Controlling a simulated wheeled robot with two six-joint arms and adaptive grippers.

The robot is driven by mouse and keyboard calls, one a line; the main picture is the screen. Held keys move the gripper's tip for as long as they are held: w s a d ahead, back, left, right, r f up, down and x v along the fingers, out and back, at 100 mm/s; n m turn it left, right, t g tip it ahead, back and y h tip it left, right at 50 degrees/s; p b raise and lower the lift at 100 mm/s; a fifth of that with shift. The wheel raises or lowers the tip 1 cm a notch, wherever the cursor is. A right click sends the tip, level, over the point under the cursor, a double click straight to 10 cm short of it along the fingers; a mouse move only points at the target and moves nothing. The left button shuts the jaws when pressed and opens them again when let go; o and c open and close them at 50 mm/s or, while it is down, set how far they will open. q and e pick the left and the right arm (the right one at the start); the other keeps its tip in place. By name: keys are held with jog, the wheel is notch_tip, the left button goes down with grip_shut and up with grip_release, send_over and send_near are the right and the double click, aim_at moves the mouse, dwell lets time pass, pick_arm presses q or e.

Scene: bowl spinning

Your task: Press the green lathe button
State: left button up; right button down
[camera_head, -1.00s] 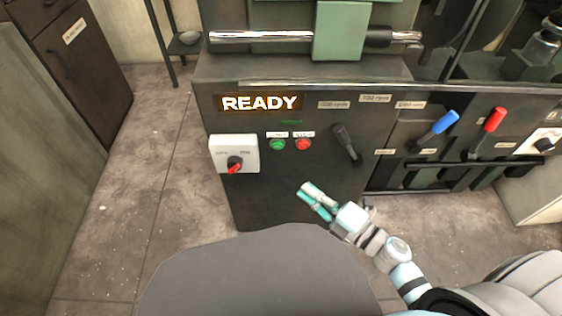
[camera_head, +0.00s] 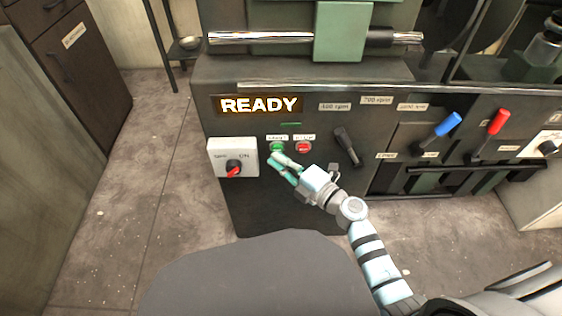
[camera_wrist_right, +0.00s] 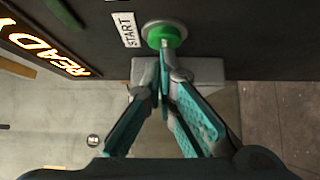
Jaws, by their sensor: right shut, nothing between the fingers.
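The green button (camera_head: 277,147) sits on the dark lathe front under a START label, left of the red button (camera_head: 303,147). My right gripper (camera_head: 276,160) is shut and empty, its tips just below the green button in the head view. In the right wrist view the green button (camera_wrist_right: 165,33) is a round green disc in a pale ring, and the gripper tips (camera_wrist_right: 163,55) are right at its edge. I cannot tell whether they touch it. My left gripper is not in view.
The READY display (camera_head: 260,105) is lit. A white OFF/ON switch box (camera_head: 233,158) with a red knob is left of the buttons. A black lever (camera_head: 346,147) is to their right, with blue (camera_head: 447,124) and red (camera_head: 498,122) levers further right. Open floor lies left.

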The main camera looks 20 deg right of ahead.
jog(key=shift+w, duration=0.15)
jog(key=shift+w+d+r, duration=0.15)
jog(key=shift+w+d, duration=0.1)
jog(key=shift+w, duration=0.5)
jog(key=shift+r, duration=0.25)
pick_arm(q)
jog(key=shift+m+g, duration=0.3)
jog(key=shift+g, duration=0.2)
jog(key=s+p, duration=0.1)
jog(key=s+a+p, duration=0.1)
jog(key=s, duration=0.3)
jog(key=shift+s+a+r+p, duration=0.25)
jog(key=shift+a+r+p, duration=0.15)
pick_arm(e)
jog(key=s+a+v, duration=0.1)
jog(key=a+v, duration=0.1)
jog(key=v, duration=1.1)
jog(key=shift+s+a+f, duration=0.35)
jog(key=shift+s+f, duration=0.05)
jog(key=shift+s, duration=0.05)
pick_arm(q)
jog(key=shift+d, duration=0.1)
